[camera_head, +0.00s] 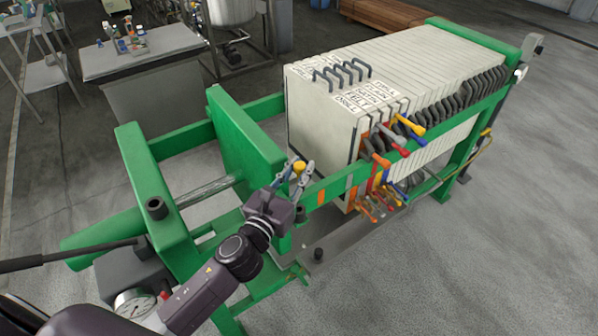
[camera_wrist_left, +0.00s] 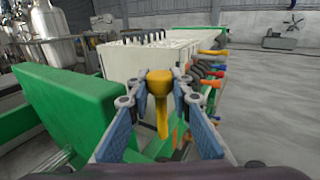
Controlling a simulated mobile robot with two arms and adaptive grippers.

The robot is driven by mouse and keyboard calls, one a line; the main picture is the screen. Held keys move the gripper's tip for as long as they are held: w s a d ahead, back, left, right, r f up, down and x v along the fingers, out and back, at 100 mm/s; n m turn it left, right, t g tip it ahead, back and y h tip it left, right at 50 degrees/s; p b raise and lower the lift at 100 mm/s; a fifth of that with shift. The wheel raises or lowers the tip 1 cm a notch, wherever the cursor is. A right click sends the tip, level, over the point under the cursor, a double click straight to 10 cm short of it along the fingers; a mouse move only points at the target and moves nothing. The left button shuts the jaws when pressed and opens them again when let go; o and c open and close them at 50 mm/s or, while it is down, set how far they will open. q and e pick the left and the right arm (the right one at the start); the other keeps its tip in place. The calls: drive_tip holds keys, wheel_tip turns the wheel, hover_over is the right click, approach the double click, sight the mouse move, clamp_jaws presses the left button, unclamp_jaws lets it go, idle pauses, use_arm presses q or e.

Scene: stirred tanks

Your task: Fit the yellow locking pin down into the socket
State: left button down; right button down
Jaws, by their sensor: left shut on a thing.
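My left gripper (camera_head: 294,176) holds the yellow locking pin (camera_head: 299,166) above the green side rail of the plate press. In the left wrist view the yellow pin (camera_wrist_left: 161,90) stands between the blue-padded fingers (camera_wrist_left: 157,98), wide head up and narrow shank down, roughly upright. The pin's lower end shows against the rail and looks free. A short dark cylinder (camera_head: 156,208) stands on the green frame at left, and another (camera_head: 318,254) sits low in front of the press. I cannot tell whether either is the socket. My right gripper is not in view.
The press's pale plate stack (camera_head: 400,70) stands right of the gripper, with coloured valve handles (camera_head: 392,140) sticking out near the rail. A green upright plate (camera_head: 240,150) stands left of the gripper. Open grey floor (camera_head: 480,260) lies at right.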

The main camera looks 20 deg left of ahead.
use_arm(q)
drive_tip(key=shift+s+a+r, duration=0.1)
drive_tip(key=shift+s+a, duration=0.1)
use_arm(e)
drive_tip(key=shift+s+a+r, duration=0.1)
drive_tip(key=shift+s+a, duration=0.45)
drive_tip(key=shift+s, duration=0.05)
